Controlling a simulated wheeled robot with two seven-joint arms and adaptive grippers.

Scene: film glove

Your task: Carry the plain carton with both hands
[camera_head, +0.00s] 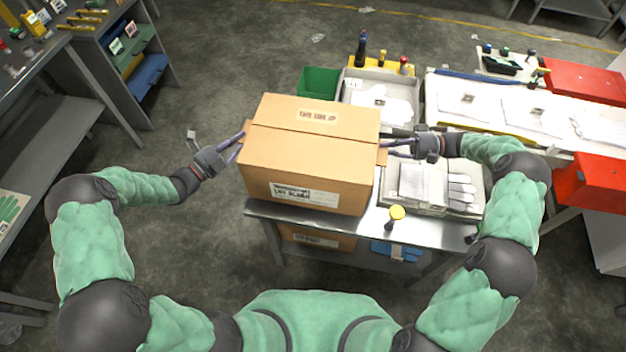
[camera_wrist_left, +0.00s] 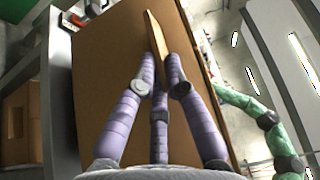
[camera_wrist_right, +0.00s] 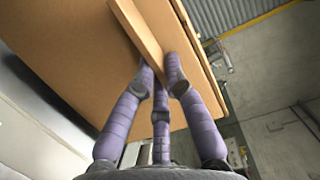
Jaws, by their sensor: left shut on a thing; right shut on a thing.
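The plain carton (camera_head: 290,158) is a closed brown box with a label on its front and print on top. In the head view it sits at the left end of the metal table (camera_head: 425,236), or just above it; I cannot tell which. My left gripper (camera_head: 240,146) is shut on a flap at its left side. The left wrist view shows the purple fingers (camera_wrist_left: 160,72) on both sides of that flap (camera_wrist_left: 157,38). My right gripper (camera_head: 388,145) is shut on the right-side flap. The right wrist view shows its fingers (camera_wrist_right: 160,72) pinching that flap (camera_wrist_right: 138,32).
Right of the carton stand a grey tray with gloves (camera_head: 437,190) and a yellow-topped tool (camera_head: 396,214). Behind are a green bin (camera_head: 317,84) and another tray (camera_head: 378,88). Red boxes (camera_head: 592,180) stand at right. Another carton (camera_head: 318,238) is on the lower shelf.

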